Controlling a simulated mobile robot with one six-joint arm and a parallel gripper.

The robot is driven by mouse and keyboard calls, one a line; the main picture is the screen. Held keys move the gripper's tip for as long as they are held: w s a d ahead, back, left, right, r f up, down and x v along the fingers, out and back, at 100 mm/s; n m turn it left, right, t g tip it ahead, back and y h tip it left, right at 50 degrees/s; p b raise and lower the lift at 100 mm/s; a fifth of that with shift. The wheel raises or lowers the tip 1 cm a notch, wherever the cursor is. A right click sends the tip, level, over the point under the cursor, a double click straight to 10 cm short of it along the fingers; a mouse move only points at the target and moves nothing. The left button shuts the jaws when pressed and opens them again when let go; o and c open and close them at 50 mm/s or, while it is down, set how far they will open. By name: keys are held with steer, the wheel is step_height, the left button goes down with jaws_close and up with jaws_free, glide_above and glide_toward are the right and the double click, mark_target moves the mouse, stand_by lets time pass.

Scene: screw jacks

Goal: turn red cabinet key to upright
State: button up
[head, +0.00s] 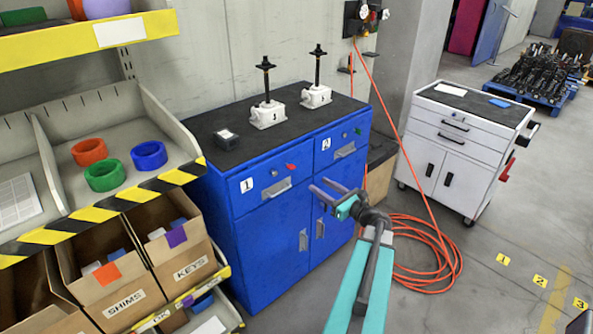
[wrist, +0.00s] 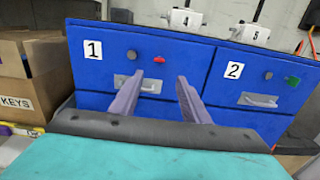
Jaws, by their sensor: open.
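The red key (head: 291,167) sits on the front of the blue cabinet (head: 262,255), at the upper right of drawer 1. In the wrist view the red key (wrist: 159,59) looks wider than tall, lying roughly sideways; its exact angle is too small to tell. My gripper (head: 318,184) is open and empty in front of the cabinet. In the wrist view its two purple fingers (wrist: 160,80) point at drawer 1, with the key just above and between the fingertips. They appear apart from the key.
Drawer 1 has a grey handle (wrist: 138,83) below the key and a dark round knob (wrist: 132,55) left of it. Drawer 2 carries a green key (wrist: 292,81). Two white screw jacks (head: 268,114) stand on the cabinet. A shelf with boxes (head: 180,246) is at left; an orange hose (head: 440,245) lies at right.

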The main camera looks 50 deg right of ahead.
mark_target(294, 168)
steer(key=shift+w, duration=0.1)
steer(key=shift+w+d+p, duration=0.15)
steer(key=shift+w+p, duration=0.75)
steer(key=shift+w, duration=1.4)
steer(key=shift+w+d+p, duration=0.15)
steer(key=shift+w+p, duration=0.8)
steer(key=shift+w, duration=1.3)
steer(key=shift+w+d+p, duration=0.15)
steer(key=shift+w+p, duration=0.75)
steer(key=shift+w, duration=1.4)
steer(key=c, duration=1.1)
steer(key=shift+o, duration=0.2)
